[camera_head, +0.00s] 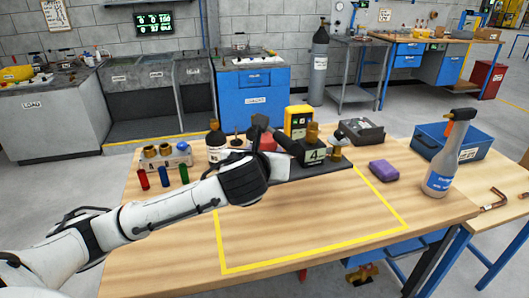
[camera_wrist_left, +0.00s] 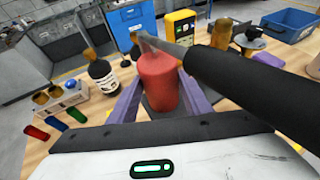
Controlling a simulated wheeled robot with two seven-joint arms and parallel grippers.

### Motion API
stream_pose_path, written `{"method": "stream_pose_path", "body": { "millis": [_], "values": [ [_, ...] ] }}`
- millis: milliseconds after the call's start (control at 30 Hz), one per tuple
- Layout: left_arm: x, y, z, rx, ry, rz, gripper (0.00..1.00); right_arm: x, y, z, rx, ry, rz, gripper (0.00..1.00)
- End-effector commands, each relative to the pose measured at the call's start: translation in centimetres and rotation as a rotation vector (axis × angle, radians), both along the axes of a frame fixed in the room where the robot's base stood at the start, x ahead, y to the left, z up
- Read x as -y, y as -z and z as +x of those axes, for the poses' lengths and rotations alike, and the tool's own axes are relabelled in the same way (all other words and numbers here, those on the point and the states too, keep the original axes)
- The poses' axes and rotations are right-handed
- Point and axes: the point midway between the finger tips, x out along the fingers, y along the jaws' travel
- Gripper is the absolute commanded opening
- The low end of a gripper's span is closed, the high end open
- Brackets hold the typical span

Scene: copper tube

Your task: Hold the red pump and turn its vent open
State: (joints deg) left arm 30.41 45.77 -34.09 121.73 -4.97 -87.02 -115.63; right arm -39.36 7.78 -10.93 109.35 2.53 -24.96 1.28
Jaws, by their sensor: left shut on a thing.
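The red pump (camera_wrist_left: 158,82) stands upright between the purple fingers of my left gripper (camera_wrist_left: 160,92) in the left wrist view. The fingers press on it from both sides. In the head view, only a bit of the red pump (camera_head: 267,143) shows behind my left gripper (camera_head: 264,155). A grey metal piece (camera_wrist_left: 160,44) lies across the pump's top and joins a thick black handle-like part (camera_wrist_left: 255,88) that crosses the right of the wrist view. The vent cannot be made out clearly. My right gripper is in neither view.
A stand marked 4 (camera_head: 314,155), a yellow device (camera_head: 298,120) and a purple block (camera_head: 383,170) are right of the pump. A spray bottle (camera_head: 446,165) and a blue box (camera_head: 432,140) stand further right. The yellow-taped area (camera_head: 320,225) in front is clear.

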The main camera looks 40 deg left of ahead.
Motion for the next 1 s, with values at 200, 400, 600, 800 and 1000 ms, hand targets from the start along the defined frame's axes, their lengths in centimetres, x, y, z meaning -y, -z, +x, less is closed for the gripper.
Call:
{"method": "stream_pose_path", "body": {
  "millis": [200, 400, 600, 800, 1000],
  "values": [
    [-0.1, -1.3, 0.1, 0.026, -0.001, -0.001, 0.0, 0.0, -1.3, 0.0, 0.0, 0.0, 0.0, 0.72],
    [0.0, -1.1, 0.1, 0.027, 0.0, -0.001, 0.0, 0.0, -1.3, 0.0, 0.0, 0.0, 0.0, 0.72],
    [0.0, -1.0, 0.1, 0.027, -0.001, -0.001, 0.0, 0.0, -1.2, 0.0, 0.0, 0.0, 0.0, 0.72],
    [0.0, -0.6, 0.1, 0.027, -0.001, -0.001, 0.0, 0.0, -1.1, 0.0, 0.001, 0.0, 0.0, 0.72],
    [-0.1, -0.1, 0.1, 0.028, -0.001, -0.001, 0.0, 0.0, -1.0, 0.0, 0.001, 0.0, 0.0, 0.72]
  ]
}}
